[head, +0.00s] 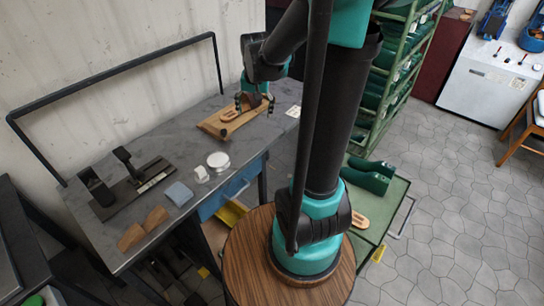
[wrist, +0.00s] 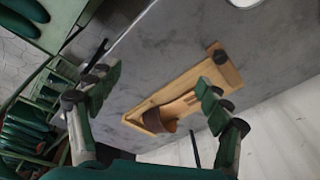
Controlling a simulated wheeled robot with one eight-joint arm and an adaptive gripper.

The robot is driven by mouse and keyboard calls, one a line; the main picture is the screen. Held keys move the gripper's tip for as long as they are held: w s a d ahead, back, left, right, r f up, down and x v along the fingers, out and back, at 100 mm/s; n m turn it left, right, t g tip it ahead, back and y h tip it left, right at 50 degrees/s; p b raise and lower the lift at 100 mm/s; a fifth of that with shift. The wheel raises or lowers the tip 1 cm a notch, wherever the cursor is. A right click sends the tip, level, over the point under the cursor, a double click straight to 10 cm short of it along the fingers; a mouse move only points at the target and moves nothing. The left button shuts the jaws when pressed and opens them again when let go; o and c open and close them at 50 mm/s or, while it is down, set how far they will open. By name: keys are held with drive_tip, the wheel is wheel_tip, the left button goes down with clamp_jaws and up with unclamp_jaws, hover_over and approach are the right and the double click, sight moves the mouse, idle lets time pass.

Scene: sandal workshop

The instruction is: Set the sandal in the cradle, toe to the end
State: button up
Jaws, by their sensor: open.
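A light wooden cradle (wrist: 228,72) lies on the grey workbench, with a dark knob at one end; it also shows in the head view (head: 212,128). The sandal, with a pale sole and a brown strap (wrist: 163,119), lies in the cradle, toward the end away from the knob. It shows small in the head view (head: 230,116). I cannot tell whether its toe touches the cradle's end. My gripper (head: 255,101) is above the cradle's far part.
On the bench's left are a black clamp-like tool (head: 128,165), brown wedge pieces (head: 143,229), a blue cloth (head: 179,193) and a white round dish (head: 218,161). A green cart (head: 390,205) holds green shoe forms. A green shelf rack (head: 402,70) stands behind. Bench between dish and cradle is clear.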

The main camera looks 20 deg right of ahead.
drive_tip(key=s+f+n+t, duration=0.1)
drive_tip(key=s+f+n, duration=0.1)
drive_tip(key=s, duration=0.6)
drive_tip(key=s+d+f+n, duration=0.1)
drive_tip(key=s+f+n, duration=0.1)
drive_tip(key=s+f, duration=0.3)
drive_tip(key=s, duration=0.4)
drive_tip(key=shift+s+t, duration=0.15)
drive_tip(key=shift+t, duration=0.25)
